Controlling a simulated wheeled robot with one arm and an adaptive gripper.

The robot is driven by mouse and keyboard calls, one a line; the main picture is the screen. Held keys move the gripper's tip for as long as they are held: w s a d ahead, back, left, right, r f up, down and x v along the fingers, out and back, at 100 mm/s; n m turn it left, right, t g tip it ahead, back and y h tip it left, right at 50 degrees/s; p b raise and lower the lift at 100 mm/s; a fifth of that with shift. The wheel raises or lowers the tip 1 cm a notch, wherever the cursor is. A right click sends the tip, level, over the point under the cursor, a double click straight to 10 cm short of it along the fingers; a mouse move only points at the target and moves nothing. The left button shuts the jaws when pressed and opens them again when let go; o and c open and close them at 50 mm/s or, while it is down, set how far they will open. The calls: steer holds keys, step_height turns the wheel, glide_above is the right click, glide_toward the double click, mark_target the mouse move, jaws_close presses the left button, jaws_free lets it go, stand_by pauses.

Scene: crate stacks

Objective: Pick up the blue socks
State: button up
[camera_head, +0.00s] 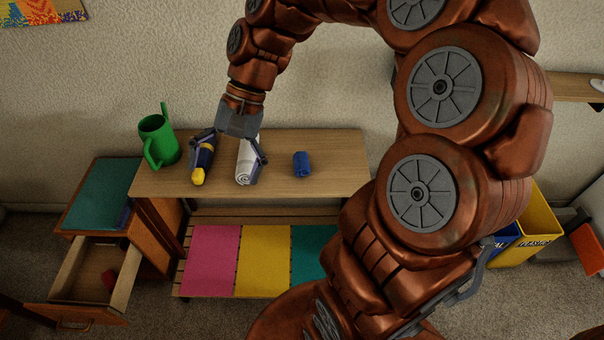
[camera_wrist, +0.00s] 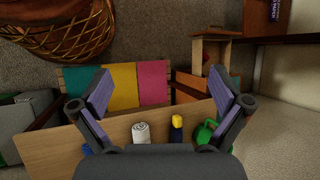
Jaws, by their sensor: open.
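The blue socks (camera_head: 301,164), a small rolled blue bundle, lie on the right half of the wooden bench top (camera_head: 335,181). In the wrist view a bit of blue (camera_wrist: 87,149) shows beside the left finger, mostly hidden. My gripper (camera_head: 229,156) is open and empty, pointing down above the bench top. It is left of the socks, over the area of a white rolled towel (camera_head: 243,167) and a dark blue and yellow flashlight (camera_head: 199,171). Its spread fingers also show in the wrist view (camera_wrist: 160,88).
A green watering can (camera_head: 159,141) stands at the bench's left end. Pink, yellow and teal mats (camera_head: 263,262) lie on the lower shelf. At left, an open drawer (camera_head: 78,279) holds a red object. Coloured bins (camera_head: 537,222) stand at right.

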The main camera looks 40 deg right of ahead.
steer(key=w+d+f+m+t+y+b, duration=0.1)
steer(key=w+d+f+m+y+b, duration=0.3)
steer(key=w, duration=0.3)
steer(key=m+t+y+b, duration=0.1)
steer(key=m+t+b, duration=0.7)
steer(key=m+b, duration=0.5)
glide_toward(295, 161)
steer(key=shift+w+a+f+m+p, duration=0.45)
steer(key=shift+w+a+f, duration=0.25)
steer(key=shift+w+a, duration=0.2)
steer(key=shift+s+b+x, duration=0.15)
steer(key=shift+b+x, duration=0.4)
steer(key=shift+x, duration=1.35)
steer(key=shift+s+b+x, duration=0.15)
steer(key=shift+b+x, duration=0.4)
steer(key=shift+x, duration=1.4)
steer(key=shift+f, duration=0.1)
steer(key=c, duration=0.9)
